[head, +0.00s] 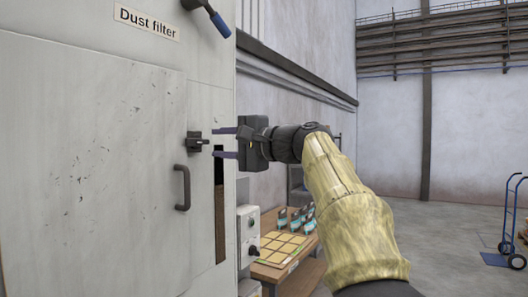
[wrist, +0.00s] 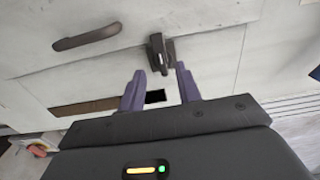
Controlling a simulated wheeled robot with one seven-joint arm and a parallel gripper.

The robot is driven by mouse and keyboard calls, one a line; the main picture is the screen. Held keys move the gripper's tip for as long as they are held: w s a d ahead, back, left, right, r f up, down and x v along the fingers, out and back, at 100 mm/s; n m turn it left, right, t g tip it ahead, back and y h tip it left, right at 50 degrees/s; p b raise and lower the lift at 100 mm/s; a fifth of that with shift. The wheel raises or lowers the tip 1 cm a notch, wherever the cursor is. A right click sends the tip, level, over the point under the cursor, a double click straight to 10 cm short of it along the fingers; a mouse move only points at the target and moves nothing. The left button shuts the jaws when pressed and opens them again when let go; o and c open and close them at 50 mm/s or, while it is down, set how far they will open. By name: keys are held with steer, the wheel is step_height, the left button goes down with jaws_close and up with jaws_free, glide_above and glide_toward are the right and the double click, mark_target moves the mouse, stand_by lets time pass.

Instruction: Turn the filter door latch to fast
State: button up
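The filter door latch (head: 195,142) is a small dark knob at the right edge of the pale grey filter door (head: 120,110). Its short lever appears to point right, toward my gripper. In the wrist view the latch (wrist: 157,52) shows just beyond and between my fingertips. My gripper (head: 213,142) is open and empty, level with the latch, one finger above and one below its lever in the head view. The two purple fingers also show apart in the wrist view (wrist: 160,73). I cannot tell whether either finger touches the latch.
A dark door handle (head: 183,188) sits below the latch. A blue-tipped lever (head: 217,22) is above, near the "Dust filter" label (head: 146,22). Below my arm are a grey control box (head: 247,232) and a wooden table (head: 300,272) with flat tan pieces and bags. A blue hand truck (head: 508,225) stands far right.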

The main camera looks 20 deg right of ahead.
steer(key=b+v, duration=0.2)
steer(key=v, duration=0.9)
steer(key=shift+s+d, duration=0.1)
steer(key=shift+s, duration=0.05)
steer(key=w+a+f+g+h+p, duration=0.1)
steer(key=w+f+g+h+p, duration=0.15)
steer(key=f, duration=1.15)
steer(key=w+a+f+g+h+p, duration=0.1)
steer(key=w+a+f+g+h, duration=0.2)
steer(key=f, duration=1.1)
steer(key=s+a+f+n+g+h+p, duration=0.2)
steer(key=s+f+n, duration=0.3)
steer(key=s+f, duration=0.4)
steer(key=s+a+f+n+g+h+p, duration=0.1)
steer(key=s+a+f+n+g+h, duration=0.2)
steer(key=s+f, duration=0.7)
step_height(320, 180, down, 6)
steer(key=n+g, duration=0.1)
steer(key=n, duration=0.1)
steer(key=shift+s+n+p, duration=0.3)
steer(key=shift+p, duration=0.05)
steer(key=shift+a+g, duration=0.1)
steer(key=shift+g, duration=0.15)
